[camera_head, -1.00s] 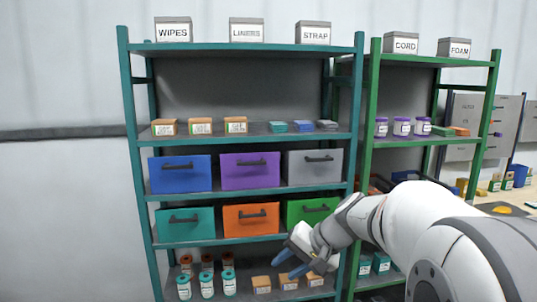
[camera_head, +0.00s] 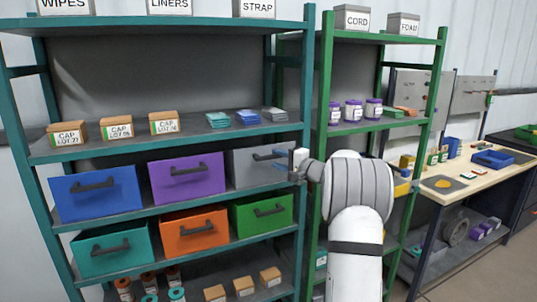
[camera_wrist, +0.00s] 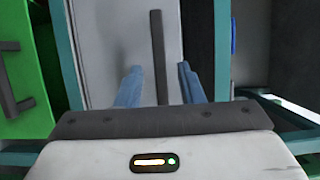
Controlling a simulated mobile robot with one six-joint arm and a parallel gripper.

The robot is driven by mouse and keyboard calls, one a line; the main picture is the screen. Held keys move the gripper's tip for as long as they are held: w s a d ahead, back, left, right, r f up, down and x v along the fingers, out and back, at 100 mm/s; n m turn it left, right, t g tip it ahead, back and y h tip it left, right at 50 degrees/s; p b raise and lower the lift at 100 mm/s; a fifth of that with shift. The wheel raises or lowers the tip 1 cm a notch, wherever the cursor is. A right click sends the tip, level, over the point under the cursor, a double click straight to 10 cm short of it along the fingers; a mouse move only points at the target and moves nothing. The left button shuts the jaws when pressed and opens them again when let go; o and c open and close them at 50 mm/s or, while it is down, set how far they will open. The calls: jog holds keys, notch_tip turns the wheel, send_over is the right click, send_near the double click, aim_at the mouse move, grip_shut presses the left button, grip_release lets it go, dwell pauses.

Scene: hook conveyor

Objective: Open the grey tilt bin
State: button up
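The grey tilt bin (camera_head: 248,174) sits at the right end of the upper bin row on the teal shelf, its front upright and closed. Its dark bar handle (camera_head: 264,156) is partly behind my fingers. My gripper (camera_head: 280,160) is at the right part of the bin front. In the wrist view, the grey front (camera_wrist: 110,40) fills the middle, and the handle (camera_wrist: 158,57) runs between the two blue fingertips of my gripper (camera_wrist: 158,86). The fingers are apart, with a gap on each side of the handle. Whether the tips overlap the handle in depth is hard to tell.
Purple (camera_head: 187,179) and blue (camera_head: 95,193) bins stand to the left. Below are teal (camera_head: 110,248), orange (camera_head: 194,232) and green (camera_head: 262,213) bins. The teal shelf's right post (camera_head: 304,110) is close to my gripper. A green shelf (camera_head: 322,100) stands to the right.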

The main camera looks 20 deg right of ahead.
aim_at(273, 158)
jog(key=shift+p+x, duration=0.4)
jog(key=shift+x, duration=1.45)
jog(key=shift+s+a, duration=0.15)
jog(key=shift+c, duration=0.2)
grip_shut()
